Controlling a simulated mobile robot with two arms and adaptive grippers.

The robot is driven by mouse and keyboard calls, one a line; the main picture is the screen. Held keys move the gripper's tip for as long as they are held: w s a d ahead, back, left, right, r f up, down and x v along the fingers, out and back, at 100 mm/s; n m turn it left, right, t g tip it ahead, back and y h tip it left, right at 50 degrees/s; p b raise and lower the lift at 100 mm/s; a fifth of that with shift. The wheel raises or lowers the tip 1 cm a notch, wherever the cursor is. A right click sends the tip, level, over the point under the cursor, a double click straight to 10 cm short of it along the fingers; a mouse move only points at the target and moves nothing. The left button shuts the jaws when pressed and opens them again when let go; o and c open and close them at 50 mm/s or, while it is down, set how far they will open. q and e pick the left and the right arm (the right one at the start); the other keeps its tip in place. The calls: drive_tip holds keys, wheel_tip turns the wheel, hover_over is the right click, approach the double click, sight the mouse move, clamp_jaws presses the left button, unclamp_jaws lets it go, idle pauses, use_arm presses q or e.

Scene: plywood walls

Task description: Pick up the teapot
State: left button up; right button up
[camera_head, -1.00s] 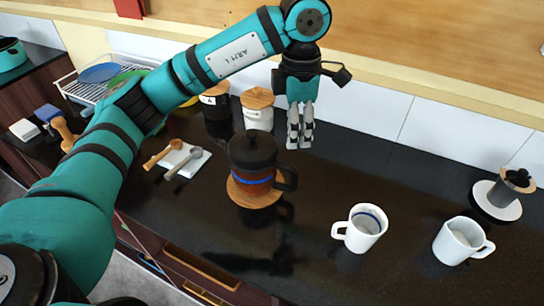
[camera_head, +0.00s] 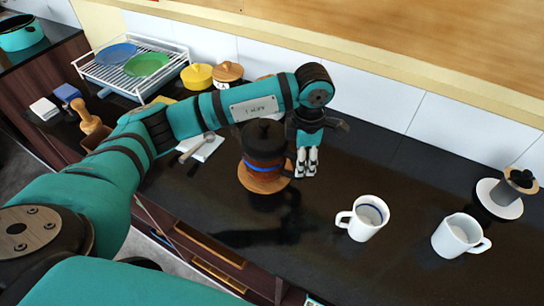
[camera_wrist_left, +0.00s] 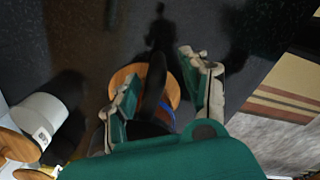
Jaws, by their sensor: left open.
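The teapot (camera_head: 264,142), dark with a blue band, stands upright on a round wooden trivet (camera_head: 258,182) on the black counter. My left gripper (camera_head: 307,172) points down just right of the teapot, on its handle side. In the left wrist view, the open fingers of the gripper (camera_wrist_left: 160,68) are on either side of the teapot's dark handle (camera_wrist_left: 155,82), with the trivet (camera_wrist_left: 128,76) beneath. I cannot tell whether the fingers touch it. My left forearm hides some of the counter behind the teapot. My right gripper is not in view.
Two white mugs (camera_head: 366,218) (camera_head: 458,236) stand to the right, with a dark grinder-like object (camera_head: 508,190) on a white base beyond. A spoon on a white rest (camera_head: 203,148) lies left. A dish rack (camera_head: 130,65) and lidded canisters (camera_head: 228,72) stand behind. The front counter is clear.

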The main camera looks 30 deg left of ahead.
use_arm(q)
wheel_tip(320, 180, down, 4)
drive_tip(key=shift+w+d+r+p, duration=0.1)
drive_tip(key=shift+w+r+p, duration=0.05)
drive_tip(key=shift+p, duration=0.65)
drive_tip(key=shift+f, duration=0.3)
drive_tip(key=shift+c, duration=0.4)
clamp_jaws()
drive_tip(key=shift+w+r, duration=0.1)
drive_tip(key=shift+w, duration=0.05)
